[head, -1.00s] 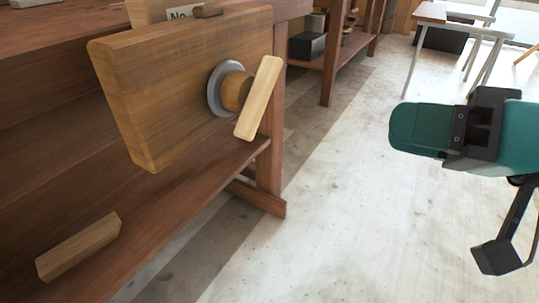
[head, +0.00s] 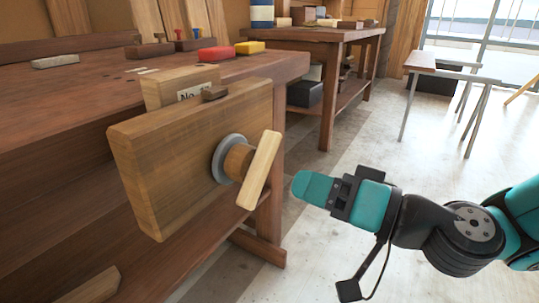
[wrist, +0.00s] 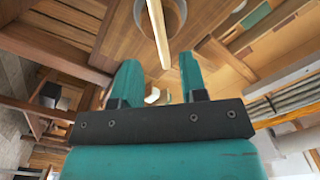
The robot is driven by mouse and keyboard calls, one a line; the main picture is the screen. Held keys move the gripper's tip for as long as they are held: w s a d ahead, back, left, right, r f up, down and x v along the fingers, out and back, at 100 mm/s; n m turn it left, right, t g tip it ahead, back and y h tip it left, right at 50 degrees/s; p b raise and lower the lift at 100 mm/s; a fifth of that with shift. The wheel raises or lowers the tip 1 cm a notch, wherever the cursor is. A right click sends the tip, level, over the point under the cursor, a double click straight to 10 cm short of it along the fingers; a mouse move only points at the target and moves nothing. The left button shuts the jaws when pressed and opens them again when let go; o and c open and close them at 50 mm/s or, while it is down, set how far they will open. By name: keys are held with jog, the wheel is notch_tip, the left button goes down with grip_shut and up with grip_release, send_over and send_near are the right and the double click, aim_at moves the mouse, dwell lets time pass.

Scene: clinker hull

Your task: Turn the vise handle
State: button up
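The vise handle (head: 260,171) is a pale wooden bar, tilted, with its upper end to the right. It sits on a round wooden hub (head: 237,163) with a grey metal ring, on the front of the wooden vise jaw (head: 175,160). My gripper (head: 302,187), with teal fingers, is just right of the handle and apart from it in the head view. In the wrist view my gripper (wrist: 160,62) is open, with a gap between its two fingers. The handle (wrist: 158,30) stands ahead, in line with that gap. Nothing is held.
The workbench (head: 70,105) carries a red block (head: 216,54) and a yellow block (head: 250,47). A loose wooden block (head: 92,286) lies on its lower shelf. A second bench (head: 318,37) stands behind. The floor to the right is clear up to a sawhorse (head: 440,68).

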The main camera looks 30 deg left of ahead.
aim_at(267, 174)
jog(key=a, duration=0.7)
jog(key=shift+w+p, duration=0.25)
jog(key=shift+p, duration=0.1)
grip_shut()
